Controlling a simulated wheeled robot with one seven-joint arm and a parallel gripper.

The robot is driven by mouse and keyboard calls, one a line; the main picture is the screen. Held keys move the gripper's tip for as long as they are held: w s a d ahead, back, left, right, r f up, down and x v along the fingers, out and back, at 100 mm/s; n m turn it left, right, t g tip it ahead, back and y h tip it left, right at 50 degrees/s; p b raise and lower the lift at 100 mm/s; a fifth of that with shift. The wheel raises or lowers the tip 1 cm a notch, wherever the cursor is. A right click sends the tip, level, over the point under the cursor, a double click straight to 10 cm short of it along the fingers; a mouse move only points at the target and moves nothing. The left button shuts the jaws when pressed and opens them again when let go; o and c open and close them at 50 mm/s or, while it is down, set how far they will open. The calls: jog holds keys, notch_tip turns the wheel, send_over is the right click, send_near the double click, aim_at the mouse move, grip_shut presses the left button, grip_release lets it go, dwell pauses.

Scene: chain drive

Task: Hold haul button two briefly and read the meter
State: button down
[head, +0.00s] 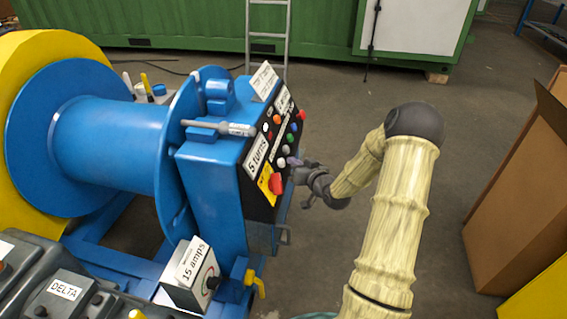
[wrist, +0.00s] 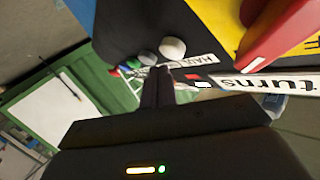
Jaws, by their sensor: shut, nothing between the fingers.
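The blue cabinet (head: 215,190) carries a black sloped panel (head: 262,210) with several coloured buttons. A white button (head: 281,162) is low on the panel, with a pale one (head: 285,149) above it. My gripper (head: 296,164) is shut and empty, its tips close to these lower buttons. In the wrist view my fingertips (wrist: 158,72) are beside a white button (wrist: 172,48) and a grey one (wrist: 147,58), near a "HAUL" label (wrist: 200,61). I cannot tell whether they touch. The meter box (head: 203,283) has a dial and a "15 amps" card; its needle is too small to read.
A red switch (head: 276,184) sits on a yellow plate below the buttons. The blue drum (head: 110,145) is left of the cabinet. A console marked DELTA (head: 66,289) is in front.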

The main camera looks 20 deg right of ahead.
jog(key=shift+w+a+f, duration=0.2)
jog(key=shift+a, duration=0.05)
jog(key=shift+w+a+f+b, duration=0.25)
jog(key=shift+a+b, duration=0.1)
jog(key=shift+a, duration=0.1)
dwell(1.0)
jog(key=shift+r, duration=0.1)
dwell(3.2)
jog(key=shift+s+d+r+p, duration=0.35)
jog(key=shift+s+d+p, duration=0.1)
jog(key=shift+d, duration=0.25)
jog(key=shift+d+r, duration=0.1)
jog(key=s+d+r+p, duration=0.2)
jog(key=d, duration=0.1)
jog(key=shift+s+d, duration=0.25)
jog(key=shift+d, duration=0.05)
jog(key=shift+a, duration=0.15)
dwell(0.4)
